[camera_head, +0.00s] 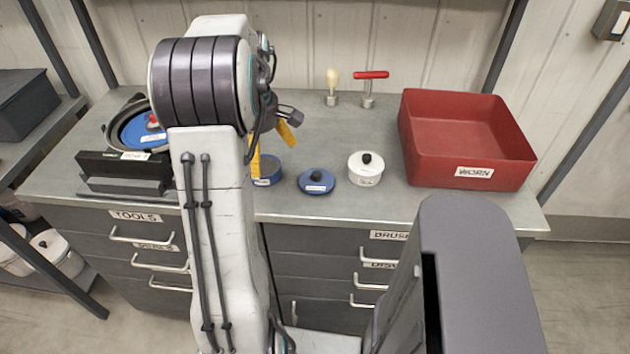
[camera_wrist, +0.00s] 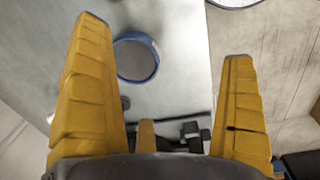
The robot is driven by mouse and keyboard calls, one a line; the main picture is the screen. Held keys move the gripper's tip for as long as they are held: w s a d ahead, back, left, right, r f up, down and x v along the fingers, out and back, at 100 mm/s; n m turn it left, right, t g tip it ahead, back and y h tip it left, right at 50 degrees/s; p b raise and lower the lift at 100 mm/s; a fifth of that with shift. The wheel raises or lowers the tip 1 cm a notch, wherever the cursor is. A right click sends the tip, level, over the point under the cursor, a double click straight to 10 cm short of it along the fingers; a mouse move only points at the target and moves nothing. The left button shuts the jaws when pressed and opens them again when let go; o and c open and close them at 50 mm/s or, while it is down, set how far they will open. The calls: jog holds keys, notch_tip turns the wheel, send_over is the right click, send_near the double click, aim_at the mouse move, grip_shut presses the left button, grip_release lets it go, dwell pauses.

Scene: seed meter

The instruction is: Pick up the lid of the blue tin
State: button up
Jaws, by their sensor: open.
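The lid of the blue tin (camera_head: 317,182) lies on the counter, knob up, with a black knob and a white label. The blue tin (camera_head: 267,173) stands open just left of it, partly behind my gripper's yellow fingers. A round blue-rimmed vessel, seemingly this open tin, shows between the fingers in the wrist view (camera_wrist: 154,68). My gripper (camera_head: 274,152) is open and empty, above and near the tin and left of the lid. The lid cannot be made out in the wrist view.
A white lidded tin (camera_head: 365,172) stands right of the lid. A red bin (camera_head: 465,150) labelled WORN is farther right. Two small upright tools, one with a red handle (camera_head: 370,76), stand at the back. A black holder (camera_head: 125,170) is at left. The counter (camera_head: 330,130) behind the lid is clear.

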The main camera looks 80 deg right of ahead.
send_over(317, 174)
jog(key=f, duration=0.4)
jog(key=shift+w+y, duration=0.3)
jog(key=shift+w, duration=0.05)
jog(key=shift+s+f, duration=0.2)
jog(key=shift+f, duration=0.4)
jog(key=shift+s+f, duration=0.1)
jog(key=shift+f, duration=2.9)
jog(key=c, duration=0.9)
jog(key=shift+c, duration=0.2)
